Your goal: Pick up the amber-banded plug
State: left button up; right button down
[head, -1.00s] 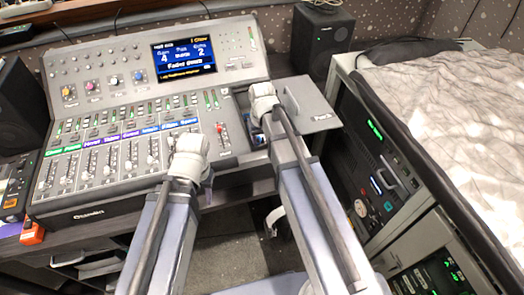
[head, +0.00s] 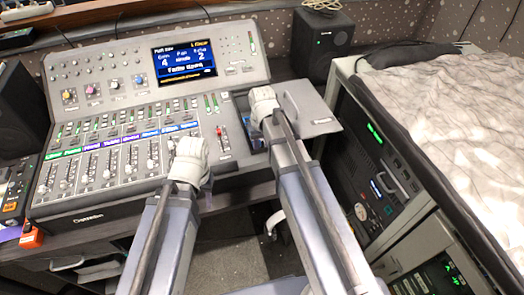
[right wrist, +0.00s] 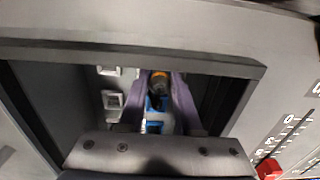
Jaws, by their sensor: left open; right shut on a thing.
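The amber-banded plug (right wrist: 159,84) is dark with an orange band near its top. In the right wrist view it stands between the two purple-grey fingers of my right gripper (right wrist: 158,92), which is shut on it inside a dark recess in the console. In the head view my right gripper (head: 263,112) is over this recess (head: 252,136), and its wrist hides the plug. My left gripper (head: 188,158) is open over the lower right part of the fader console; its fingertips are mostly hidden by its wrist.
Metallic sockets (right wrist: 112,100) and blue parts (right wrist: 154,127) lie inside the recess close to my fingers. A flat grey panel (head: 312,108) is right of the recess. A red fader cap (right wrist: 269,169) is beside it. A rack (head: 372,160) stands farther right.

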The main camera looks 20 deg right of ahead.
pick_arm(q)
notch_tip(320, 180, up, 10)
jog(key=p, duration=1)
pick_arm(e)
jog(key=shift+r, duration=5.05)
pick_arm(q)
jog(key=shift+r, duration=0.1)
pick_arm(e)
jog(key=shift+r, duration=0.1)
pick_arm(q)
notch_tip(320, 180, up, 3)
jog(key=p, duration=0.3)
pick_arm(e)
notch_tip(320, 180, up, 3)
jog(key=shift+f, duration=0.1)
pick_arm(q)
jog(key=shift+f, duration=0.2)
pick_arm(e)
jog(key=shift+f, duration=0.15)
